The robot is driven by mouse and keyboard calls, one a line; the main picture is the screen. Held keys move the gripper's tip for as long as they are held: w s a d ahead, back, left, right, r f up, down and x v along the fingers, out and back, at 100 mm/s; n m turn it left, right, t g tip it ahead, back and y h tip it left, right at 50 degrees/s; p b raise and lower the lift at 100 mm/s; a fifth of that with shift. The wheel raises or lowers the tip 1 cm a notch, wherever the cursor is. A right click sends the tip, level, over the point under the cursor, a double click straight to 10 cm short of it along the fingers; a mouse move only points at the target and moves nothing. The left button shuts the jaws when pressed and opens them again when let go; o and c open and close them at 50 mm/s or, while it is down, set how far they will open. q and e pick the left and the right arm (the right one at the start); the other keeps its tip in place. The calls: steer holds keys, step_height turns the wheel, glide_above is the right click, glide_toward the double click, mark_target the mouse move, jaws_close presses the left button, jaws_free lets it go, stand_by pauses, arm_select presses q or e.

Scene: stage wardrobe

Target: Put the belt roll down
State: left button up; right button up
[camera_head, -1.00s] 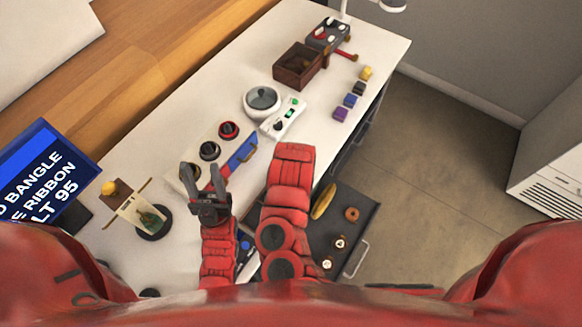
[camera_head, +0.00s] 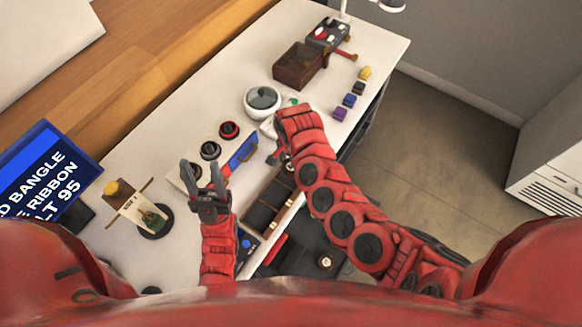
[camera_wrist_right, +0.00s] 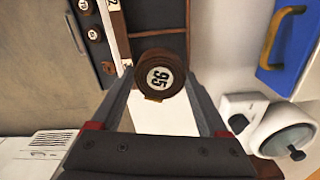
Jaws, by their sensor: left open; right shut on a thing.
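The belt roll (camera_wrist_right: 160,77), dark brown with a white label reading 95, sits between the fingertips of my right gripper (camera_wrist_right: 158,98) in the right wrist view. The gripper is shut on it. A brown compartment tray (camera_wrist_right: 157,18) appears just beyond the roll; I cannot tell whether they touch. In the head view the tray (camera_head: 262,217) lies along the counter's right side, and my right gripper (camera_head: 274,155) is mostly hidden by its arm. My left gripper (camera_head: 203,178) is open and empty above the counter, fingers pointing away from me.
A dark drawer (camera_head: 300,262) stands open, partly under my right arm; other labelled rolls (camera_wrist_right: 93,33) show in the wrist view. A blue panel with a yellow handle (camera_wrist_right: 272,62), a white bowl (camera_head: 263,100) and round dark pieces are nearby. A brown box (camera_head: 299,66) stands farther back.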

mark_target(291, 166)
steer(key=shift+f, duration=1.55)
steer(key=shift+f, duration=0.1)
steer(key=o, duration=1.3)
